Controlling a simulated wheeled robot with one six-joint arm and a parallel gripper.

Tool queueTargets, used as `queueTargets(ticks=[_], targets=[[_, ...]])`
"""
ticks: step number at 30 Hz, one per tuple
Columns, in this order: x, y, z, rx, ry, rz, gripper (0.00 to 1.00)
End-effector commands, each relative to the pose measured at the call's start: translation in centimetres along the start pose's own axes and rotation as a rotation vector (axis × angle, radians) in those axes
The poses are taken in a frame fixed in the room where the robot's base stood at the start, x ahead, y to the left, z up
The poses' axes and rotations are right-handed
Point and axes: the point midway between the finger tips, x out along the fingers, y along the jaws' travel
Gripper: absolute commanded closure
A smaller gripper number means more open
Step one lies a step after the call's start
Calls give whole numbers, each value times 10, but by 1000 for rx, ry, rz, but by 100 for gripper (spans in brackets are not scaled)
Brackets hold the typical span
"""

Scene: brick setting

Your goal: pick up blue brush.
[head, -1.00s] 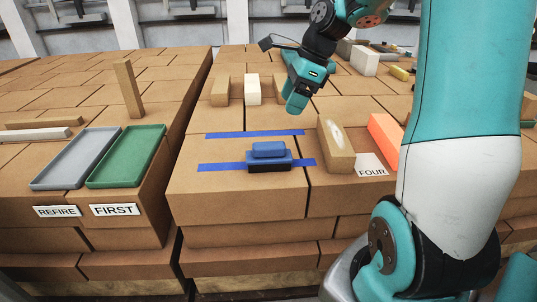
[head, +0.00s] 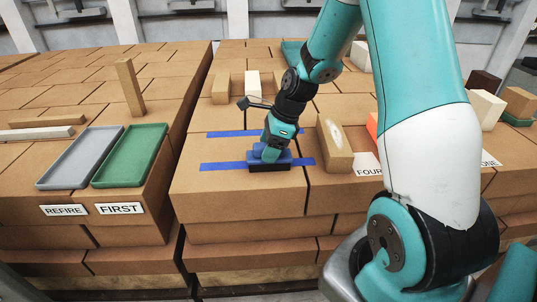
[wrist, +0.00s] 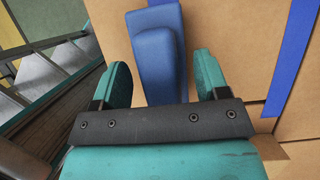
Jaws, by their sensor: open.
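The blue brush (head: 281,163) has a blue block body with a raised blue grip and a black base. It rests on the brick top over the nearer blue tape strip. In the wrist view the blue brush (wrist: 156,62) lies between my two teal fingers. My gripper (head: 269,150) is open and sits low at the brush, hiding part of its grip in the head view. In the wrist view my gripper (wrist: 160,78) has a finger on each side of the brush, with a visible gap at each side.
A tan brick with a pale patch (head: 335,144) stands right of the brush. A grey tray (head: 78,157) and a green tray (head: 130,156) lie on the left stack, with a gap between the stacks. Two small bricks (head: 252,84) stand behind. The brick top left of the brush is clear.

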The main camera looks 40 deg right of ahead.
Motion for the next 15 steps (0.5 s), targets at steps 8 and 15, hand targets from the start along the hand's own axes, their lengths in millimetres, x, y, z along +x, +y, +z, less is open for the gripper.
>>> queueTargets(ticks=[8, 15], targets=[[0, 0, 0, 0, 0, 0, 55], [0, 0, 0, 0, -1, -1, 71]])
